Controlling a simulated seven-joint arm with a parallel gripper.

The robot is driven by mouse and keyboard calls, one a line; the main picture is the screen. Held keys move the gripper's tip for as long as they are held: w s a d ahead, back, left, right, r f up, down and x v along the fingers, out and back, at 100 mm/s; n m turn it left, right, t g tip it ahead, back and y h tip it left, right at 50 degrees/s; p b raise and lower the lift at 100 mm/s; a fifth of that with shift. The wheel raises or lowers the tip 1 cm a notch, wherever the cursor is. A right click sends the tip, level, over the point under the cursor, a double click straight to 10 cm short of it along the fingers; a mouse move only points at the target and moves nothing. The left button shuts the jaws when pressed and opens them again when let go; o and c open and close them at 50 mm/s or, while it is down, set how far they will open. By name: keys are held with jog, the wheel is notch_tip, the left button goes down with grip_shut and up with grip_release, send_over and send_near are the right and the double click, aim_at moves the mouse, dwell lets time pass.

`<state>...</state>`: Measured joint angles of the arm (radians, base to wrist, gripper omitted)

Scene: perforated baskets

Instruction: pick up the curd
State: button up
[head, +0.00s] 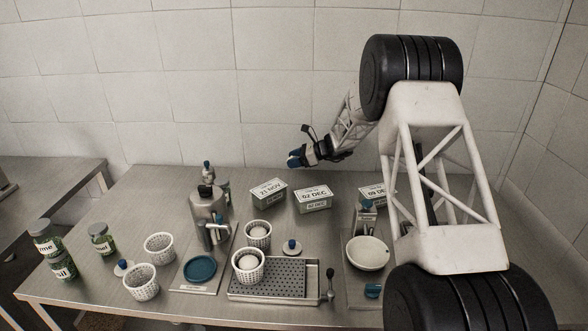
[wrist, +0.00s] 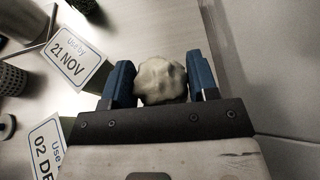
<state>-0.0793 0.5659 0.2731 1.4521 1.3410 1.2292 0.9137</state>
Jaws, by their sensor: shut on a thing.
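A pale, lumpy, round curd (wrist: 161,84) sits between the two blue fingers of my gripper in the wrist view, touching or nearly touching both. My gripper (head: 296,159) is raised above the back of the steel table, near the tiled wall, in the head view. The curd cannot be made out there. Two other white rounded lumps sit in perforated baskets: one in the basket (head: 235,273) on the draining tray, one in the basket (head: 268,241) behind it.
Date-labelled boxes (head: 314,207) stand below my gripper at the back. Two empty-looking baskets (head: 141,290) (head: 146,249), green-labelled jars (head: 102,247) and a metal vessel (head: 207,204) stand left. A white bowl (head: 388,258) stands right of the draining tray (head: 300,290).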

aim_at(294, 156)
jog(key=shift+r, duration=1.9)
